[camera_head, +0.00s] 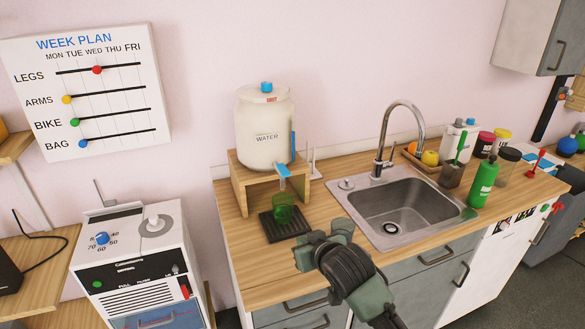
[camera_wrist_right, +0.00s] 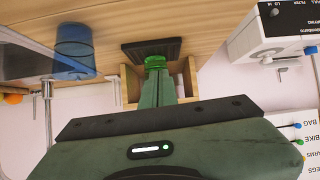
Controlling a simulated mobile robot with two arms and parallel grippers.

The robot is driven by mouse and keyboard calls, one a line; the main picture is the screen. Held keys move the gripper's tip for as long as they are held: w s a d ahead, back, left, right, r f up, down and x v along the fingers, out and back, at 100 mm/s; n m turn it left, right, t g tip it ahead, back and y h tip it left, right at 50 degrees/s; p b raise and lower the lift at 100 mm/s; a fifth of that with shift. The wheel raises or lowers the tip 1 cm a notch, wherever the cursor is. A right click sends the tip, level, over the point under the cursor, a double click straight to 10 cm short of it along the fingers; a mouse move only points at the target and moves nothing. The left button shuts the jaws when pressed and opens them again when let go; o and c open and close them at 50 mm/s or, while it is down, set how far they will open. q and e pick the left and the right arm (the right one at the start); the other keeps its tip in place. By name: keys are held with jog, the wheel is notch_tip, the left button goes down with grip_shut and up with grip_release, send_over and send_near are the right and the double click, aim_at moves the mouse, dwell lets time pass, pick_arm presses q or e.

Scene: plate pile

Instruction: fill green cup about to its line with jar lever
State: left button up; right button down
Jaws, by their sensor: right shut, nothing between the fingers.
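The translucent green cup (camera_head: 283,208) stands on the dark drip tray (camera_head: 276,230) below the jar's spout. The cream jar (camera_head: 263,135) labelled WATER sits on a wooden stand. Its blue lever (camera_head: 283,171) sticks out at the front, above the cup. I cannot make out the cup's line or its water level. My right gripper (camera_head: 327,236) is in front of the cup, to its right, in the head view. In the right wrist view my fingers (camera_wrist_right: 156,82) are shut and empty, pointing toward the green cup (camera_wrist_right: 155,62), partly hidden behind them. My left gripper is not in view.
A translucent blue cup-like object (camera_wrist_right: 75,50) stands on the counter in the upside-down wrist view. The sink (camera_head: 400,212) and tall faucet (camera_head: 400,130) are right of the jar. A dial appliance (camera_head: 140,260) is at the left.

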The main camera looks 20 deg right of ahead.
jog(key=w+r+t, duration=0.1)
jog(key=w+r, duration=0.2)
jog(key=r, duration=0.5)
jog(key=w+d+r+t, duration=0.1)
jog(key=w+r, duration=0.3)
jog(key=r, duration=0.5)
jog(key=shift+d+r+t, duration=0.15)
jog(key=shift+r+t, duration=0.1)
jog(key=shift+t, duration=0.55)
jog(key=p, duration=0.4)
send_over(283, 172)
jog(key=s, duration=0.3)
notch_tip(283, 172, down, 2)
jog(key=f, duration=0.3)
jog(key=f+p, duration=0.1)
jog(key=shift+w+d+f, duration=0.25)
jog(key=shift+f, duration=0.05)
